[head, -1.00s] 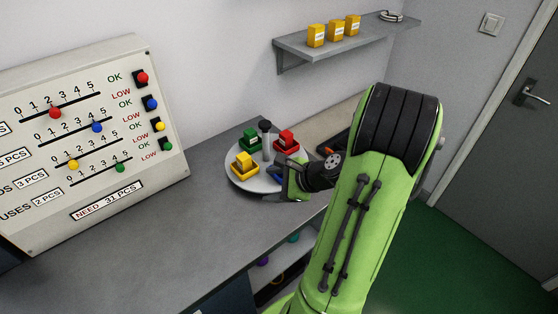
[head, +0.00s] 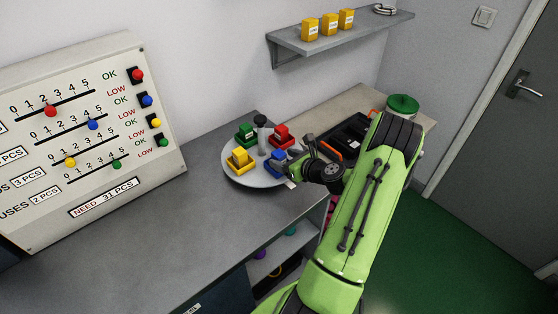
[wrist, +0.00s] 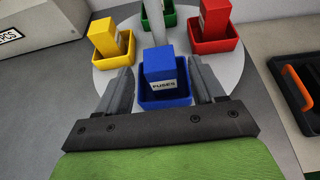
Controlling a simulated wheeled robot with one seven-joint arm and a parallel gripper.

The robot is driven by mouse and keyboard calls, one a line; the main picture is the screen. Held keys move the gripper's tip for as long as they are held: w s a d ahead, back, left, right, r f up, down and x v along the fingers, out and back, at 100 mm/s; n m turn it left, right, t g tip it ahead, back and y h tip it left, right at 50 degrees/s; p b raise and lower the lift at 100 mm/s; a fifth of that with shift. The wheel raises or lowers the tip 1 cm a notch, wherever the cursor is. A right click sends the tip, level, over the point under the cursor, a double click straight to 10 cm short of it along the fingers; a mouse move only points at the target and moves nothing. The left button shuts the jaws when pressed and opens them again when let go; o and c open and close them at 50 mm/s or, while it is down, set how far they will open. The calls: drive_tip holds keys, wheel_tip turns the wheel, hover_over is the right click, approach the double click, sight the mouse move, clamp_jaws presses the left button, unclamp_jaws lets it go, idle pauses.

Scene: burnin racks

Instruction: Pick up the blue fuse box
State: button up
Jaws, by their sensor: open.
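The blue fuse box (wrist: 161,69) with a white FUSES label stands upright in a blue bin (wrist: 166,97) on the round grey turntable (wrist: 228,75). In the head view the blue fuse box (head: 278,156) is at the turntable's right front, partly beside my gripper (head: 293,170). In the wrist view my gripper (wrist: 165,82) is open. Its fingers lie to the left and right of the blue bin and box, with nothing held. I cannot tell whether the fingers touch the bin.
Yellow (head: 239,156), green (head: 245,131) and red (head: 281,133) boxes in matching bins share the turntable around a grey post (head: 262,134). A black tray (head: 345,136) lies to the right. A slider panel (head: 90,140) stands left. The counter's front left is clear.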

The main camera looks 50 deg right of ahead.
sight(283, 157)
drive_tip(key=x, duration=0.3)
drive_tip(key=shift+w+d, duration=0.1)
drive_tip(key=shift+w, duration=0.2)
drive_tip(key=shift+s, duration=0.15)
drive_tip(key=c, duration=1.1)
